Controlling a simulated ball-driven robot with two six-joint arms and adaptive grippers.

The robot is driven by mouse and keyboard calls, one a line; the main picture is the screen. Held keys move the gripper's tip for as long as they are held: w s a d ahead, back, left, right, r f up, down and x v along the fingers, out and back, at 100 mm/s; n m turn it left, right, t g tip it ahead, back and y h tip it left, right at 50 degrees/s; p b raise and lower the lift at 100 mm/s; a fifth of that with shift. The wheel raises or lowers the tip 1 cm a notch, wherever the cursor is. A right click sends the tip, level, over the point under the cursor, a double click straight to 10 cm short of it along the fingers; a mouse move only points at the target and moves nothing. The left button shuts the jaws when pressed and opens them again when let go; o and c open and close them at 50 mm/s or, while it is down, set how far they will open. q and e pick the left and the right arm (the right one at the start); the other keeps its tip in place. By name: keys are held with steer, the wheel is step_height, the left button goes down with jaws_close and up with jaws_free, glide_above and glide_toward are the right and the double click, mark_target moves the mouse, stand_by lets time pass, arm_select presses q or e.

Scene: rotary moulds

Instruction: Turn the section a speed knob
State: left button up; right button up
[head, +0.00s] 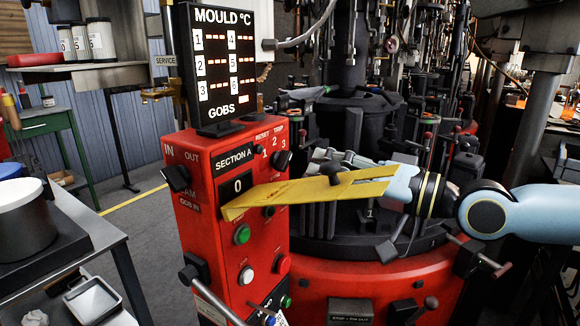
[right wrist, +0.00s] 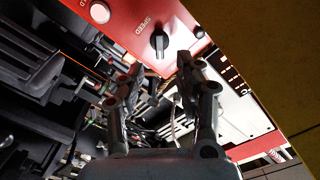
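The section A control panel (head: 231,235) is a red box with a "0" display (head: 237,185), several black knobs and coloured buttons. In the right wrist view a black knob (right wrist: 159,42) sits on the red face beside the word SPEED. My right gripper (right wrist: 160,64) is open, its two dark fingers apart, pointing at this knob. In the head view a yellow plate crosses in front of the panel and hides much of the gripper. I cannot single out the speed knob there. My left gripper is not in view.
A mould display board (head: 222,65) stands on top of the panel. The dark rotary machine (head: 370,120) fills the space behind and to the right. Floor shows between bench and panel.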

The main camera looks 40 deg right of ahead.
mark_target(289, 161)
steer(key=b+x, duration=0.2)
steer(key=x, duration=0.4)
steer(key=shift+f+b, duration=0.1)
steer(key=shift+b, duration=0.3)
steer(key=shift+w+a, duration=0.25)
steer(key=shift+w, duration=0.45)
steer(key=shift+s, duration=0.15)
jaws_close()
